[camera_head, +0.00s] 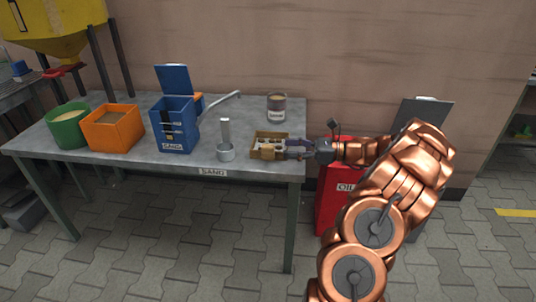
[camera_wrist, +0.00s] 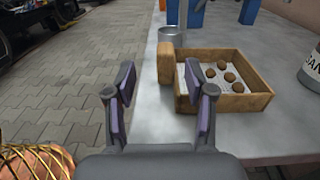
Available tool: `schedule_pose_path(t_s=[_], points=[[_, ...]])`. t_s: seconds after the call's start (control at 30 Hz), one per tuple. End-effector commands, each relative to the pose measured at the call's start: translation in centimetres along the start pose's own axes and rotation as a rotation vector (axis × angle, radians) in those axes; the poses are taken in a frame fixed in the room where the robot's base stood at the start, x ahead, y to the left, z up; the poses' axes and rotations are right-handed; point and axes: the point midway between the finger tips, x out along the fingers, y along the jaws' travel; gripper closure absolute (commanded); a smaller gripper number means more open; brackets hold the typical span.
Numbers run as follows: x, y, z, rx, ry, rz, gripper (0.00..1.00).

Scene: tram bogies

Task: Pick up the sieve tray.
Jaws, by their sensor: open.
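The sieve tray (camera_wrist: 240,102) is a shallow wooden frame with a pale bottom and several round brown lumps in it. In the head view the sieve tray (camera_head: 257,154) lies on the grey table near its right end. A wooden block (camera_wrist: 165,62), looking like its handle, stands at its left side in the wrist view. My gripper (camera_wrist: 160,82) is open and empty. The block shows between the fingers, ahead of them; the right finger overlaps the tray in the picture. In the head view my gripper (camera_head: 288,149) is at the tray's right side. Whether they touch is unclear.
A metal cup with an upright handle (camera_head: 226,153) stands left of the tray. A labelled can (camera_head: 277,106) stands behind it. A blue sand box (camera_head: 173,130), an orange box (camera_head: 112,132) and a green bucket (camera_head: 67,130) are further left. A red oil container (camera_head: 330,205) stands right of the table.

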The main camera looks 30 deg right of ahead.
Motion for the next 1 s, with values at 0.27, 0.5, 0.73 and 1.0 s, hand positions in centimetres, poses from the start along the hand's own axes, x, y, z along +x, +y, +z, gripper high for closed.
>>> schedule_pose_path(t_s=[0.27, 0.5, 0.73, 1.0], points=[[1.1, -0.4, -0.5, 0.010, -0.012, -0.014, 0.46], [3.4, -0.5, -0.9, 0.012, -0.010, -0.015, 0.46], [6.3, -0.6, -0.9, 0.009, -0.009, -0.015, 0.46], [7.1, -0.7, -0.7, 0.009, -0.010, -0.017, 0.46]])
